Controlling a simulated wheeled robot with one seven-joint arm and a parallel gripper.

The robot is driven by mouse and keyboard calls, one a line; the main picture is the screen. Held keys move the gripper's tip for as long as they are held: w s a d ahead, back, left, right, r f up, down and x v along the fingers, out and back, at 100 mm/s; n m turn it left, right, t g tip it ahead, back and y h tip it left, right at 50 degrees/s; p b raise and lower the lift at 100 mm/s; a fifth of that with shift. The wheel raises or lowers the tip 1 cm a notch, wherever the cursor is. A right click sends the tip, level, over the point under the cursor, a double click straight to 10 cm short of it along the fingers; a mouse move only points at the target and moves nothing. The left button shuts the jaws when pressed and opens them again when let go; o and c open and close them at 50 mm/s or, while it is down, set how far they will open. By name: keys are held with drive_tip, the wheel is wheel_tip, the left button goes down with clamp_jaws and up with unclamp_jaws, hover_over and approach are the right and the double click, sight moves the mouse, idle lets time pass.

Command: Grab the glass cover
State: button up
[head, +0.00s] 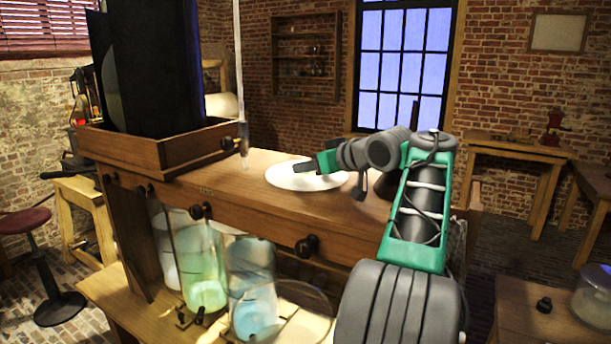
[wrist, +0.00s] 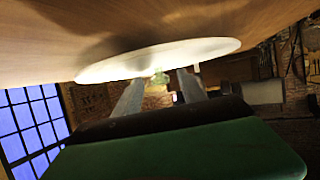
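A pale white round disc, which may be the glass cover (head: 290,178), lies flat on the wooden bench top. It also shows in the wrist view (wrist: 200,49), where the bench fills the top of the picture. A small greenish glassy knob (wrist: 160,77) shows at the disc's edge there. My gripper (head: 316,166) is over the disc, low and pointing left. In the wrist view my gripper (wrist: 159,80) is open, its two fingers apart with the knob seen between their tips. I cannot tell whether the fingers are level with the knob or touch anything.
A wooden tray (head: 200,150) with tall dark panels stands on the left of the bench. A thin clear upright rod (head: 241,90) stands beside it. Glass jars (head: 203,265) with coloured liquid stand on the lower shelf. A glass dish (head: 595,300) sits on a right-hand table.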

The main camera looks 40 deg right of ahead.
clamp_jaws()
idle(0.3)
drive_tip(key=shift+a+r, duration=0.1)
